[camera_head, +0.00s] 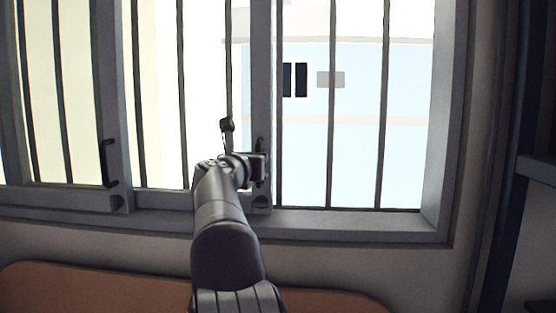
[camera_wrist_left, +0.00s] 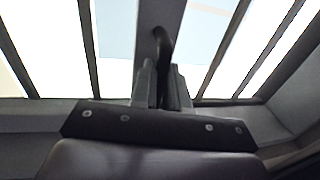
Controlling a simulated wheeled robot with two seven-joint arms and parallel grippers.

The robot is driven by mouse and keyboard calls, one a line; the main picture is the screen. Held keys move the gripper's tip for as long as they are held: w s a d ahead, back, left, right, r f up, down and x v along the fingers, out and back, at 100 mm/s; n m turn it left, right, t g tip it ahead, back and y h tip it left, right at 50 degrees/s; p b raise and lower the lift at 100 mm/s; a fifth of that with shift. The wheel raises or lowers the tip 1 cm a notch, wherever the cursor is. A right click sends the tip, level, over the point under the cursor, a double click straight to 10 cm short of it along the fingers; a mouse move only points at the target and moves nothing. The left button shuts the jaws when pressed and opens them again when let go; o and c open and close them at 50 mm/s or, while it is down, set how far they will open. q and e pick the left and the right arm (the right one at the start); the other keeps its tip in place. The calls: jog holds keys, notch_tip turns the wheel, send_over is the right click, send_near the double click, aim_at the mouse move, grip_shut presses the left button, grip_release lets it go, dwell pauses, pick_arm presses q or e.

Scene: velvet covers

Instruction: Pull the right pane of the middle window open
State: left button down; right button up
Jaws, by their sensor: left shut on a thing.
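The window (camera_head: 345,225) fills the upper part of the head view, with a grey frame and dark vertical bars. A grey upright pane edge (camera_head: 262,60) stands near the middle and carries a dark handle (camera_head: 260,146). My left gripper (camera_head: 259,168) is at this handle, and its fingers hide the handle's lower part. In the left wrist view the curved black handle (camera_wrist_left: 163,45) runs down between the two fingers of my left gripper (camera_wrist_left: 162,85), which are shut on it. My right gripper is not in view.
Another upright edge with a dark handle (camera_head: 106,163) stands at the left. A brown rounded surface (camera_head: 90,290) lies below the sill. A dark post and shelf (camera_head: 537,168) stand at the far right. A pale blue building shows outside behind the bars.

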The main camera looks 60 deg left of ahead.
pick_arm(q)
jog(key=shift+a+f, duration=0.1)
jog(key=shift+a, duration=0.05)
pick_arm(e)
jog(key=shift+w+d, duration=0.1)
pick_arm(q)
jog(key=c, duration=1.4)
grip_release()
jog(key=shift+o, duration=0.8)
jog(key=shift+a+f, duration=0.1)
jog(key=shift+a, duration=0.05)
jog(key=shift+w+a+f, duration=0.15)
jog(key=shift+w+a, duration=0.2)
jog(key=shift+s+d+r, duration=0.2)
jog(key=shift+s+d, duration=0.1)
jog(key=shift+d, duration=0.05)
jog(key=b+v, duration=0.5)
jog(key=v, duration=0.7)
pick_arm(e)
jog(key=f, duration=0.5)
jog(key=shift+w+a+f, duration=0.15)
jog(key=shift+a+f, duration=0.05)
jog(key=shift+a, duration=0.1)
